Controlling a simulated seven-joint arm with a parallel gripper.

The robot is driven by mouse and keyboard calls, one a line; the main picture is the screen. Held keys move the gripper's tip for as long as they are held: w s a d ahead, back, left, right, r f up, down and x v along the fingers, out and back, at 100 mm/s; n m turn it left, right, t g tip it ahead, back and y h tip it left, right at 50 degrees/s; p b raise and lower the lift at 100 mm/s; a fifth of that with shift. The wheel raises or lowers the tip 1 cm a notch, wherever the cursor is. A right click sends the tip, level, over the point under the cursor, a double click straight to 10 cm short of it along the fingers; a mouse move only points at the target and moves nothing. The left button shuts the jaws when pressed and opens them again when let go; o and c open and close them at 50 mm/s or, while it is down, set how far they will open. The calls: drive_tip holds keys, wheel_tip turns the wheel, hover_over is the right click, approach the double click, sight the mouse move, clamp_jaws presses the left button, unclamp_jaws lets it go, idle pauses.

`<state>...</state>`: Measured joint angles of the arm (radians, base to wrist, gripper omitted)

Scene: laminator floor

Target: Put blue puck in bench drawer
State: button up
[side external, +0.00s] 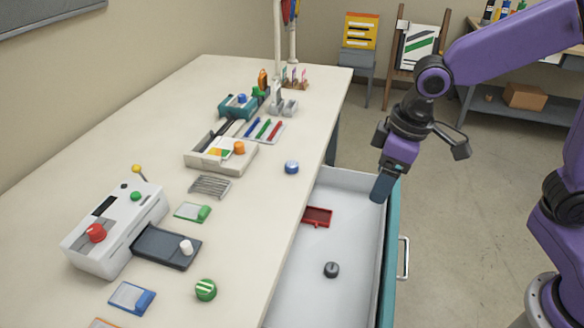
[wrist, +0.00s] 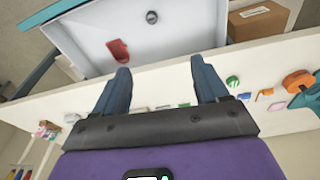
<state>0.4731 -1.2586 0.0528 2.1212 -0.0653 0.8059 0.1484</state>
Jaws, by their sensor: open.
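The blue puck (side external: 291,167) lies on the bench top near its right edge, in the side external view. I cannot pick it out with certainty in the wrist view. The bench drawer (side external: 348,180) is pulled open beside the bench; it also shows at the top of the wrist view (wrist: 190,25). My gripper (side external: 381,188) is above the drawer's far right part, to the right of the puck and apart from it. In the wrist view my gripper's two fingers (wrist: 161,85) are spread with nothing between them.
Inside the drawer lie a red tray (side external: 317,216) and a dark round piece (side external: 331,269). The bench holds a white laminator (side external: 115,228), a pale organiser box (side external: 221,155), a green striped knob (side external: 205,290) and small cards. Bench top around the puck is clear.

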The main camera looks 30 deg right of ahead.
drive_tip(key=w+a+f+m+t, duration=0.1)
drive_tip(key=w+m, duration=0.1)
drive_tip(key=w, duration=0.7)
drive_tip(key=w+a+f+m+t, duration=0.1)
drive_tip(key=w+a+m, duration=0.1)
drive_tip(key=w, duration=0.6)
drive_tip(key=m+h, duration=0.1)
drive_tip(key=m, duration=0.3)
approach(292, 164)
wheel_tip(292, 164, down, 3)
drive_tip(key=shift+w+d+f+t, duration=0.1)
drive_tip(key=shift+f+t, duration=0.05)
drive_tip(key=shift+t, duration=0.15)
drive_tip(key=shift+x, duration=2.75)
drive_tip(key=shift+w, duration=0.2)
drive_tip(key=c, duration=1.2)
